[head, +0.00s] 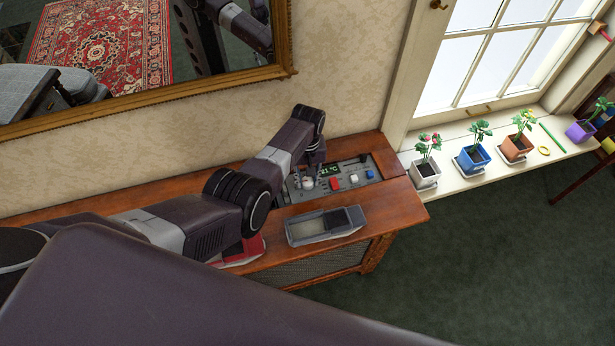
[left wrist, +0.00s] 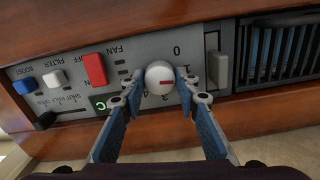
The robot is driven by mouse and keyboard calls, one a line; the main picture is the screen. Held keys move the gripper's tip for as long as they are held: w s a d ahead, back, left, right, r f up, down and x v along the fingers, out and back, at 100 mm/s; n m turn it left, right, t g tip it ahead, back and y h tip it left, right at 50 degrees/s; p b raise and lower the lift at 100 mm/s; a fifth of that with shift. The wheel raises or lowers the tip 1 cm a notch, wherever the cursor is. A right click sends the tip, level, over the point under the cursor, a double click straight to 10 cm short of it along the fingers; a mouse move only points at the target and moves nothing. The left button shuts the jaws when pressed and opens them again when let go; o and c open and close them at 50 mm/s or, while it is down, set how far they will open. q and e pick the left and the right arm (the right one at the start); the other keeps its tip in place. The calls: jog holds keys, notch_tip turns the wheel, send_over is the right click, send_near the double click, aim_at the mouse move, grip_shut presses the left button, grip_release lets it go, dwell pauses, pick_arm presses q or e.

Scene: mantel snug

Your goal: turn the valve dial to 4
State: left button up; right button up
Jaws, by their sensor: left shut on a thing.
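The valve dial (left wrist: 159,74) is a round white knob with a short red mark, on a grey control panel (left wrist: 66,72) set in a wooden cabinet. Numbers stand around it, with 0 at its upper right and 1 at its right; the lower ones are partly hidden by the fingers. The red mark lies low on the knob's face; I cannot tell exactly which number it points to. My left gripper (left wrist: 160,82) is shut on the dial, a blue-padded finger on each side. In the head view my left gripper (head: 314,168) is over the panel's left part. My right gripper is not in view.
A red fan switch (left wrist: 94,69), a white filter switch (left wrist: 54,79) and a blue button (left wrist: 23,86) sit beside the dial. A slider (left wrist: 219,68) and black vent (left wrist: 283,50) lie to its right. A grey tray (head: 322,227) is on the cabinet. Potted plants line the sill (head: 459,184).

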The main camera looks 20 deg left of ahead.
aim_at(307, 180)
pick_arm(q)
jog(key=m, duration=0.6)
jog(key=shift+p, duration=0.35)
jog(key=m, duration=0.6)
jog(key=shift+m, duration=0.4)
jog(key=m, duration=1.2)
jog(key=shift+m, duration=0.3)
jog(key=o, duration=1.2)
jog(key=shift+c, duration=0.2)
notch_tip(307, 180, up, 12)
